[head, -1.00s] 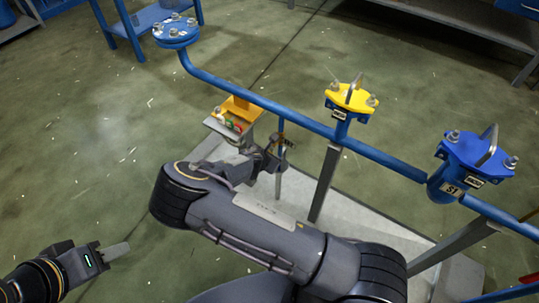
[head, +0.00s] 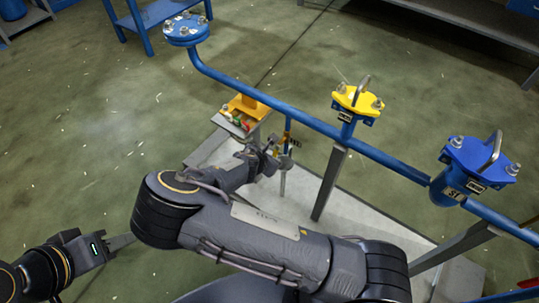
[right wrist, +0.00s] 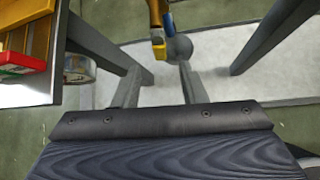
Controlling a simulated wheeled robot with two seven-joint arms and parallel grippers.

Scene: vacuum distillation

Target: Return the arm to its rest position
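My right arm crosses the middle of the head view.
A blue pipe (head: 270,100) runs diagonally, with a blue flange (head: 185,30), a yellow valve cap (head: 357,101) and a blue valve cap (head: 480,160). A control box with coloured buttons (head: 238,121) is near my right gripper. Grey support posts (head: 328,183) stand on a pale base.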

